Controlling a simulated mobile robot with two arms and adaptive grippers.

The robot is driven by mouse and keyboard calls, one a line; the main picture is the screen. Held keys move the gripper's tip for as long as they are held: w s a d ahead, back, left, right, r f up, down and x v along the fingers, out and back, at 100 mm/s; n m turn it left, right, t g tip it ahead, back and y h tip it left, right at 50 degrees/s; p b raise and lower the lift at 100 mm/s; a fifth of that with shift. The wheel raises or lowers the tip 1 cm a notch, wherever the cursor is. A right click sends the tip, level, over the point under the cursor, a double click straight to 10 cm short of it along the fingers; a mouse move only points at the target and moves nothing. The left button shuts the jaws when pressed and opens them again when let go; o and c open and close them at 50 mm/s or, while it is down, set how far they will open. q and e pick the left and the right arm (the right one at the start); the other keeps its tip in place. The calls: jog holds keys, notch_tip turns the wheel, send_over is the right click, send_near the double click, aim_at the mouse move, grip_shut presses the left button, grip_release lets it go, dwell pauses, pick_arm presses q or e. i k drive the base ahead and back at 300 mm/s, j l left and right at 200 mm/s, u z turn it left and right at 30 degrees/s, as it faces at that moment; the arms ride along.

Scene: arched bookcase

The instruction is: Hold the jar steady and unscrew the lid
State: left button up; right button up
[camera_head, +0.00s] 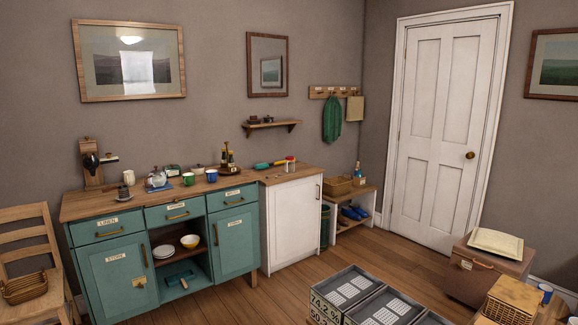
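Neither of my grippers shows in the head view. A small pale item with a reddish top (290,163) stands near the right end of the wooden counter (100,207); it may be the jar, but it is too small to tell. No lid can be made out clearly on it. A green-handled item (262,166) lies just left of it on the counter.
The counter tops a teal cabinet (118,275) and a white cupboard (291,222). Grey crates (345,285) and a brown chest (485,268) occupy the floor at right.

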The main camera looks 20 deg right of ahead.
aim_at(289, 164)
jog(key=i+u, duration=0.15)
jog(key=i, duration=0.65)
jog(key=i+l+u, duration=0.2)
jog(key=i, duration=0.6)
jog(key=i+z, duration=0.25)
jog(key=i, duration=0.2)
jog(key=i+z, duration=0.3)
jog(key=i+j+z, duration=0.25)
jog(key=i, duration=0.25)
jog(key=i+j+z, duration=0.25)
jog(key=i, duration=0.15)
jog(key=i+l+z, duration=0.2)
jog(key=i+z, duration=0.8)
jog(key=i+l+u, duration=1)
jog(key=l+u, duration=0.15)
jog(key=l, duration=0.2)
